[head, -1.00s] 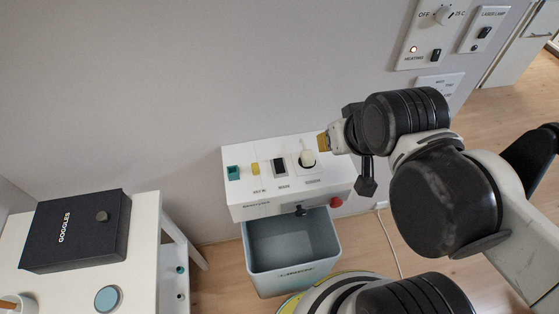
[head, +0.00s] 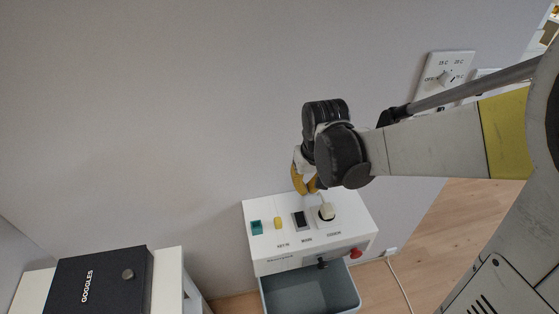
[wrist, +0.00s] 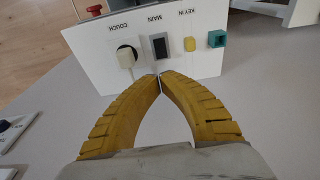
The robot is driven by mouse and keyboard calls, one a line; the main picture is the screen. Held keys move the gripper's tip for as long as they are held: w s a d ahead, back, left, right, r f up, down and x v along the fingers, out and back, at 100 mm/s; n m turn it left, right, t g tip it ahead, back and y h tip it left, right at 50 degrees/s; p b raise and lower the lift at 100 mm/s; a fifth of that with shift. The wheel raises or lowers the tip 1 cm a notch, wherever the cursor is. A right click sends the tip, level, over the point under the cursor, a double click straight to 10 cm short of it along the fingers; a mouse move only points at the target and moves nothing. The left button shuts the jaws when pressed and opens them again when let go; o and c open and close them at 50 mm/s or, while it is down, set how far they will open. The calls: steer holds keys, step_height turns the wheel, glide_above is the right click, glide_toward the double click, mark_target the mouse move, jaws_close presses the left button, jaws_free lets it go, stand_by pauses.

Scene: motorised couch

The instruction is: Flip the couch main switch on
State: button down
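The main switch (head: 300,220) is a black rocker on top of the white control box (head: 258,268), labelled MAIN in the wrist view (wrist: 159,46). It sits between a white plug in the COUCH socket (head: 326,211) and the yellow KEY IN piece (head: 278,223). My gripper (head: 307,190) is above the back edge of the box, close to the switch. In the wrist view, my yellow fingers (wrist: 160,76) meet at their tips, just short of the main switch, with nothing between them. I cannot tell whether the tips touch the box.
A teal piece (head: 256,227) stands at the box's left end. A red button (head: 355,253) and a black knob (head: 322,263) are on its front, above an open grey bin (head: 285,295). A dark GOGGLES box (head: 105,280) lies at left. The wall is close behind.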

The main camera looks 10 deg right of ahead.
mark_target(301, 213)
steer(key=shift+f, duration=0.1)
steer(key=w+f+b, duration=0.1)
steer(key=f+b, duration=0.1)
steer(key=f, duration=0.2)
steer(key=f+b, duration=0.2)
steer(key=f, duration=0.3)
steer(key=w+f+b, duration=0.1)
steer(key=f+b, duration=0.1)
steer(key=f, duration=0.2)
steer(key=shift+w+f, duration=0.25)
steer(key=shift+w, duration=0.05)
steer(key=shift+w+f+g+b, duration=0.25)
steer(key=shift+f+g+b, duration=0.35)
steer(key=shift+r, duration=0.1)
steer(key=shift+s, duration=0.15)
steer(key=shift+s+r+p, duration=0.3)
steer(key=shift+s+r, duration=0.05)
steer(key=shift+s, duration=0.25)
step_height(301, 213, up, 14)
steer(key=w+p, duration=0.2)
steer(key=p, duration=0.4)
steer(key=shift+w+p, duration=0.35)
